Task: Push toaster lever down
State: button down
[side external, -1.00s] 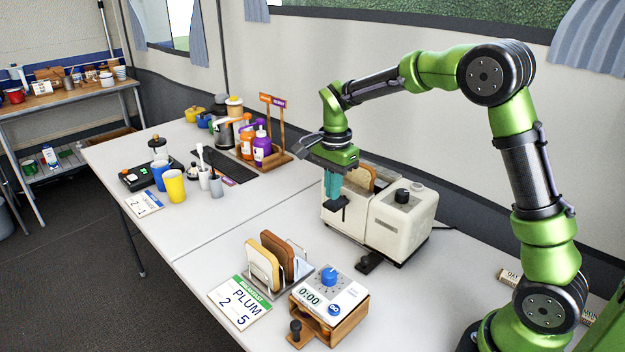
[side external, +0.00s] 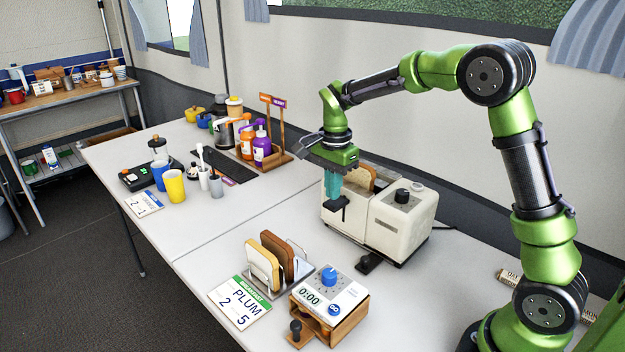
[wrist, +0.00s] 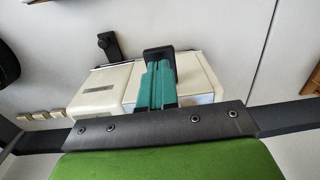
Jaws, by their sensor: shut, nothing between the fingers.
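The cream toaster (side external: 384,228) stands on the table, with a bread slice (side external: 360,178) showing in its left slot. A raised black lever (side external: 339,203) juts from its left front, and a second black lever (side external: 370,262) sits low at its right front. My gripper (side external: 333,193) points down with its teal fingers shut and empty. The fingertips are right at the raised lever; I cannot tell whether they touch it. In the wrist view the teal fingers (wrist: 160,85) lie over the toaster's edge, and the low lever (wrist: 107,45) shows to their left.
Cups (side external: 174,186), bottles (side external: 261,148) and jars fill the far left table. The table between is clear.

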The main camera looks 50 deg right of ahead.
aim_at(333, 203)
dwell(0.4)
jog(key=shift+f, duration=3.15)
jog(key=shift+r, duration=0.1)
jog(key=shift+r, duration=4.65)
